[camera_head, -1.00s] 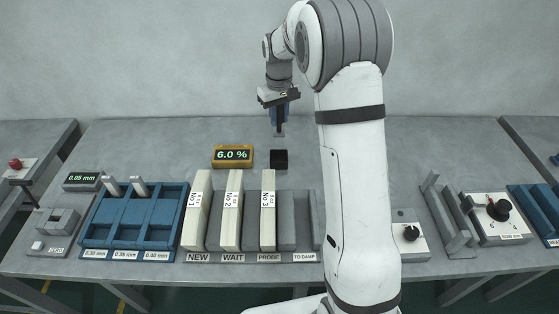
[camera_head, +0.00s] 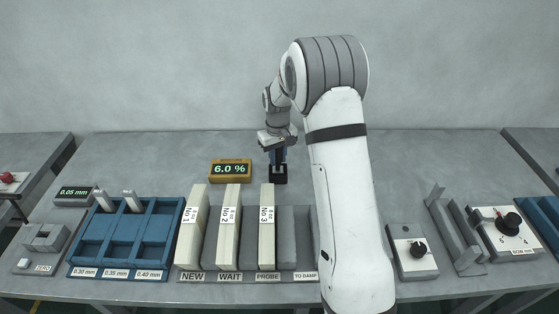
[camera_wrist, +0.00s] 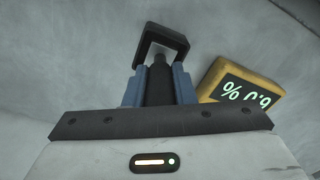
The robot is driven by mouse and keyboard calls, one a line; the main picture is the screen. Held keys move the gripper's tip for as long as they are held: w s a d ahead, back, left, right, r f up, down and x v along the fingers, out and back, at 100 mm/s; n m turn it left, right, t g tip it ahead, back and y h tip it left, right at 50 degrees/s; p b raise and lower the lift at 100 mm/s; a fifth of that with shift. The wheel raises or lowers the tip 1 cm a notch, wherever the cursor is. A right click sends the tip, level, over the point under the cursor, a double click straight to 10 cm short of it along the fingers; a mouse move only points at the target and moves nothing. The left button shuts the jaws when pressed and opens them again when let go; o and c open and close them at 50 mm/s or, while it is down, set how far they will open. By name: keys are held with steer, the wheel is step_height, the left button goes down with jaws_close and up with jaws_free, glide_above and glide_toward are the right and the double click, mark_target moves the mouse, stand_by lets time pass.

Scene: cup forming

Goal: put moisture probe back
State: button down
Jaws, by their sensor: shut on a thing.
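My gripper (camera_head: 279,158) is lowered over the black holder (camera_head: 279,176) behind the board rack. In the wrist view its blue fingers (camera_wrist: 182,85) are shut on the dark moisture probe (camera_wrist: 159,82). The probe's narrow tip points into the square black holder (camera_wrist: 163,44). I cannot tell how deep the tip sits in it. In the head view the fingers hide most of the probe. The yellow meter (camera_head: 230,170) stands left of the holder and reads 6.0 %.
Upright boards No 1 (camera_head: 193,227), No 2 (camera_head: 229,226) and No 3 (camera_head: 267,226) stand in front of the holder. The table behind the boards is mostly clear.

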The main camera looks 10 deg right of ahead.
mark_target(277, 169)
steer(key=shift+f, duration=1)
steer(key=shift+f, duration=0.1)
steer(key=c, duration=1.7)
jaws_free()
steer(key=shift+f, duration=0.15)
steer(key=o, duration=0.5)
